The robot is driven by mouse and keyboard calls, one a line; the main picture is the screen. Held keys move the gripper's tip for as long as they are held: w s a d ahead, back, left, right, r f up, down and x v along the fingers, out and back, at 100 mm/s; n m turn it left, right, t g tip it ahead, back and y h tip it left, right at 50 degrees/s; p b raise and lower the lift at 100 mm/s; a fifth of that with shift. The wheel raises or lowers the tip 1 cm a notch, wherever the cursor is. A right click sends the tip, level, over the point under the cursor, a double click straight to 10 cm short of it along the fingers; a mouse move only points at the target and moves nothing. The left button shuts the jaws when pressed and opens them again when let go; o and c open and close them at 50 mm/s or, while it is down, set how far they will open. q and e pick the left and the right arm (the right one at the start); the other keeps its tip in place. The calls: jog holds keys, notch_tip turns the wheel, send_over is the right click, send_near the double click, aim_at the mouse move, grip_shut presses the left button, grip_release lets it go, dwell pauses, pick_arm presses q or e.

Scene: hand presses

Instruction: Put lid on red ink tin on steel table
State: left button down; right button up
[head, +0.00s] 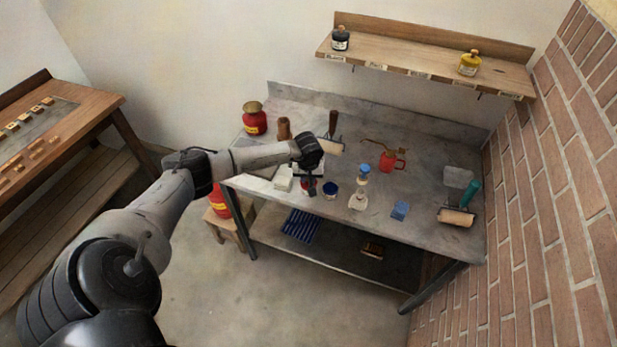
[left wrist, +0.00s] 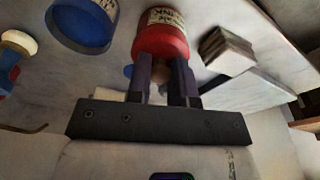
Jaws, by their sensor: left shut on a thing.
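The red ink tin (head: 305,186) stands near the front edge of the steel table (head: 400,220), mostly hidden behind my left gripper (head: 309,187) in the head view. In the left wrist view the tin (left wrist: 161,38) shows red with a pale label, just beyond the fingers. My left gripper (left wrist: 162,78) is shut on a small brown knob (left wrist: 161,70), which looks like the knob of the lid. The rest of the lid cannot be made out clearly, so I cannot tell whether it is seated on the tin. My right gripper is not in view.
A blue tin (head: 330,190) stands just right of the red one. A pale stack (head: 283,181) lies to its left. A wall shelf (head: 425,72) hangs above.

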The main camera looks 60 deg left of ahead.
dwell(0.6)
pick_arm(q)
jog(key=shift+b, duration=0.3)
dwell(0.4)
jog(key=c, duration=1.4)
grip_release()
jog(key=o, duration=0.9)
jog(key=shift+o, duration=0.2)
jog(key=shift+r, duration=0.15)
